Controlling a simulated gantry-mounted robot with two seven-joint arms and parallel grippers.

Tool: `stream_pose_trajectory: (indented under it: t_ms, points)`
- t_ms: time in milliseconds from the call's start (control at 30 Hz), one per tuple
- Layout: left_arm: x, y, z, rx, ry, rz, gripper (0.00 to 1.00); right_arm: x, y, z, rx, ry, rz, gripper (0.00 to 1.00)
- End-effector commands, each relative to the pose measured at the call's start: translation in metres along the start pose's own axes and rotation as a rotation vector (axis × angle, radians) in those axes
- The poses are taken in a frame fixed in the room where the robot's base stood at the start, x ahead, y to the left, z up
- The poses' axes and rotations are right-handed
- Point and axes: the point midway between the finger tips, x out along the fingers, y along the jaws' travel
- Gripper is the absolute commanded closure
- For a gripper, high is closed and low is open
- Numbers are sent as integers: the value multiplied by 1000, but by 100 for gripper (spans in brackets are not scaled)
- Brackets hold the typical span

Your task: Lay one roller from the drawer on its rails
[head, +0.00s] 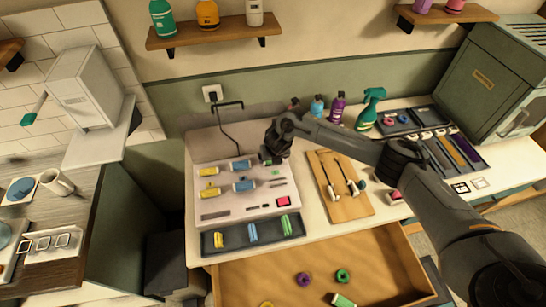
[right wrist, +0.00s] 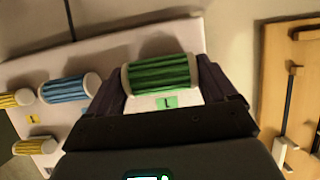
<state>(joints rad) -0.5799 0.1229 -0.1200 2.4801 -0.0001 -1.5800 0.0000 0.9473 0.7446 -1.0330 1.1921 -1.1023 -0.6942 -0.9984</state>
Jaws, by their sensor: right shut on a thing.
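My right gripper (head: 272,158) is over the back right of the white panel (head: 230,206). In the right wrist view it is shut on a green roller with white ends (right wrist: 160,74), just above a green "L" label (right wrist: 167,102). I cannot tell whether this roller touches its rails, which are hidden. Two blue rollers (head: 241,165) (head: 244,185) and two yellow rollers (head: 208,171) (head: 209,190) sit on the panel to the left. The open drawer (head: 385,262) holds another green roller with a white end (head: 342,300). My left gripper is not in view.
The drawer also holds a purple ring (head: 303,279) and a green ring (head: 343,275). A dark tray (head: 270,234) with yellow, blue and green pieces lies before the panel. A wooden board (head: 345,203) with tools lies to its right. Bottles (head: 337,108) stand behind.

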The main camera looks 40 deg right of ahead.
Motion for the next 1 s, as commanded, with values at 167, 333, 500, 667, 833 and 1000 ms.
stream_pose_trajectory:
  t_ms: [167, 333, 500, 667, 833, 1000]
  points:
    - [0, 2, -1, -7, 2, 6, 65, 0, 0, 0, 0, 0, 0, 46]
    - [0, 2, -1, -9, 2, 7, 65, 0, 0, 0, 0, 0, 0, 46]
    - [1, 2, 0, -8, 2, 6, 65, 2, 0, -1, 0, 0, 0, 46]
    - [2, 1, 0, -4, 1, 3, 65, 3, 0, -1, 0, 0, 0, 46]
    - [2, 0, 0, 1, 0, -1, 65, 3, 0, -1, 0, 0, 0, 46]
    - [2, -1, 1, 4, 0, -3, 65, 3, 0, -1, 0, 0, 0, 3]
